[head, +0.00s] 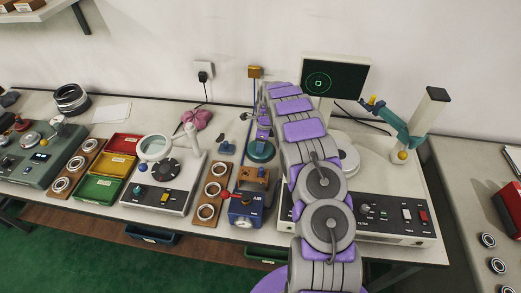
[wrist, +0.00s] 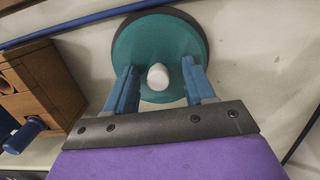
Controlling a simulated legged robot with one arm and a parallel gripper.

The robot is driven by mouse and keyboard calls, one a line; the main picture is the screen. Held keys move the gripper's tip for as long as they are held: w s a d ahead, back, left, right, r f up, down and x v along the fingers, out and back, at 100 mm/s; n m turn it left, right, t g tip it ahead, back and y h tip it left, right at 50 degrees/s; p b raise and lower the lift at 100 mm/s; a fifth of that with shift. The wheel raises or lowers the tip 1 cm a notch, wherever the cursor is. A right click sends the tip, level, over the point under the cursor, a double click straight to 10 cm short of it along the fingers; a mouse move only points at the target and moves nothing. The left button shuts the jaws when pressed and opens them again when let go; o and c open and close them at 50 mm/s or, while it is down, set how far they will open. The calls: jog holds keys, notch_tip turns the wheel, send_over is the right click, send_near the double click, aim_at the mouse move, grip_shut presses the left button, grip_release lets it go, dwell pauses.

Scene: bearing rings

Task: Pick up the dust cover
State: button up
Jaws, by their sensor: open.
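The dust cover appears to be the round teal piece (wrist: 160,35) with a dark rim and a white knob (wrist: 158,77) in the wrist view. It also shows in the head view (head: 261,152), just left of my arm and partly hidden by it. My gripper (wrist: 160,70) is open, with one blue finger on each side of the white knob. Gaps show between the knob and both fingers. The fingers overlap the near part of the teal piece in the picture; whether they touch it I cannot tell.
A brown wooden block with a blue handle (wrist: 42,90) stands close on the left in the wrist view. A blue rod (wrist: 75,24) runs behind the cover. Red, yellow and green trays (head: 98,190), a ring board (head: 211,190) and a monitor (head: 336,76) stand on the bench.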

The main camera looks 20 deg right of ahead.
grip_shut()
dwell(0.5)
jog(key=shift+r, duration=0.1)
